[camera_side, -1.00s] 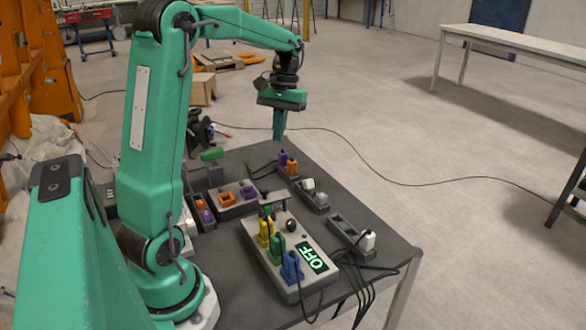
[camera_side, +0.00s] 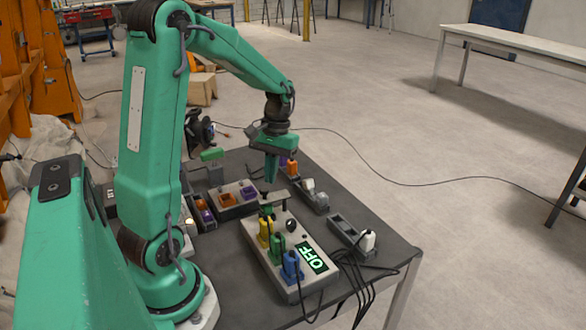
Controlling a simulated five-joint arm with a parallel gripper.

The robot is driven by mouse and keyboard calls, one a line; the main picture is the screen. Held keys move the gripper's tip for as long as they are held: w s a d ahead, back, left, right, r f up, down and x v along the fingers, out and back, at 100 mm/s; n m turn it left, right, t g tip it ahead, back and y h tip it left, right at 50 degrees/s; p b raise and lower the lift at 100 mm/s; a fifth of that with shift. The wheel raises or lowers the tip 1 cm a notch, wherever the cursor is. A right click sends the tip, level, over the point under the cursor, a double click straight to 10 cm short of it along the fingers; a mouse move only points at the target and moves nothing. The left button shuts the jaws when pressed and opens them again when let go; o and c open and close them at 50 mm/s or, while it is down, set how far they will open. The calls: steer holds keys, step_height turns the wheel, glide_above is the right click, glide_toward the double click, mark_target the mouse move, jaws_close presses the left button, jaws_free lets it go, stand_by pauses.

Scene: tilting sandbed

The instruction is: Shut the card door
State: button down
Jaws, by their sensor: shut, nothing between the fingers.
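The grey panel box (camera_side: 258,258) lies on the dark table and holds yellow (camera_side: 264,232), green (camera_side: 278,248) and blue (camera_side: 291,268) plugs, a black knob (camera_side: 291,225) and a green display reading OFF (camera_side: 313,260). My gripper (camera_side: 271,178) points down, shut and empty, just above and behind that flap. A gap or contact between them cannot be made out.
A smaller box with orange and purple pieces (camera_side: 233,198) stands to the left. Grey holders (camera_side: 312,197) and one with a white plug (camera_side: 352,236) are on the right. Black cables (camera_side: 355,280) hang over the near right table edge.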

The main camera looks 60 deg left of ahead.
steer(key=shift+s+d, duration=0.25)
steer(key=shift+s, duration=0.05)
steer(key=shift+s+d+f, duration=0.2)
steer(key=shift+s+d, duration=0.35)
steer(key=shift+d, duration=0.05)
steer(key=shift+w+a, duration=0.1)
steer(key=shift+a, duration=0.05)
steer(key=shift+w+a, duration=0.4)
steer(key=shift+a, duration=0.2)
steer(key=shift+w+a+r, duration=0.1)
stand_by(0.3)
